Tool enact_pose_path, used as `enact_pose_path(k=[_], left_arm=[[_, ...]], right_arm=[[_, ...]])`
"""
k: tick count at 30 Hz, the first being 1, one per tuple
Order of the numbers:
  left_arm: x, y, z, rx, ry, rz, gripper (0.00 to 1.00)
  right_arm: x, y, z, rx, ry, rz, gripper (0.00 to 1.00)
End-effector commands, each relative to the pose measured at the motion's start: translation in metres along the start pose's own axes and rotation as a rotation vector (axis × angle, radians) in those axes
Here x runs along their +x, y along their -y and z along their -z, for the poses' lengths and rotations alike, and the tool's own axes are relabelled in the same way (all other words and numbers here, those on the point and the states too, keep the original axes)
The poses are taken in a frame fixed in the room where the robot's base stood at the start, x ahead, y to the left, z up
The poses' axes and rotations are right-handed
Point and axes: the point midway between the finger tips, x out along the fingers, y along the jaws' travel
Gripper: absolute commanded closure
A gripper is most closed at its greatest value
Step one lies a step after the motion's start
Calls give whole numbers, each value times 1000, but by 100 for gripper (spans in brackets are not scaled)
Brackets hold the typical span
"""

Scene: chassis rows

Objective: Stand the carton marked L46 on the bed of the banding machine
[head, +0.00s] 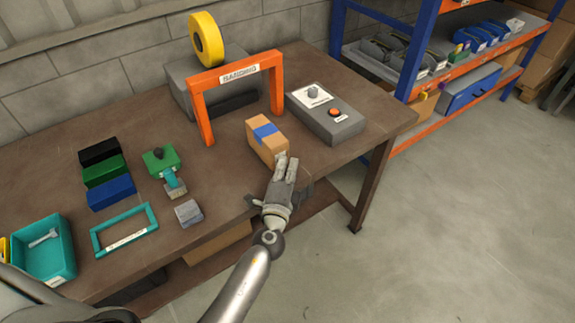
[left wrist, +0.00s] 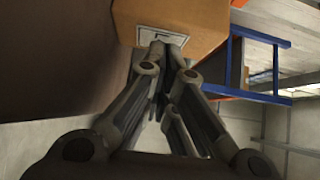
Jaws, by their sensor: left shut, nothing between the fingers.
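A brown carton (head: 264,145) with a blue band across its top stands on the bench, in front of the orange arch. Its near end carries a small pale label, too small to read. The banding machine (head: 196,107) has an orange arch with a sign, a grey body and a yellow roll on top. My left gripper (head: 287,160) is shut and empty, its fingertips at the carton's near end. In the left wrist view the carton (left wrist: 205,15) is right beyond the fingertips (left wrist: 166,42), over its white label; I cannot tell whether they touch. My right gripper is not in view.
A grey control box (head: 340,125) with an orange button stands right of the arch. Black, green and blue blocks (head: 108,172), a green-topped tool (head: 160,160), a teal frame (head: 125,232) and a teal bin (head: 45,255) lie left. A shelf rack (head: 425,50) stands right.

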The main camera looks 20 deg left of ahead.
Motion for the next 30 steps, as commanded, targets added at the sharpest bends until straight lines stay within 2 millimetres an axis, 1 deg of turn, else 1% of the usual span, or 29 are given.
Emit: enact_pose_path(k=[5,8,18,21,25,30], left_arm=[[2,0,-2,1,0,1,100],[12,-1,-12,2,0,1,100],[81,-1,-81,4,2,3,100],[96,-2,-96,3,1,1,100],[106,-1,-106,1,0,1,100],[108,0,-108,0,0,0,100]], right_arm=[[1,-4,-1,-2,1,-4,60],[3,-4,-1,-2,1,-4,60],[19,-4,-3,-2,1,-4,60],[23,-3,-3,-1,1,-4,60],[25,-3,-3,-1,1,-4,60],[24,-3,-3,-1,1,-3,60]])
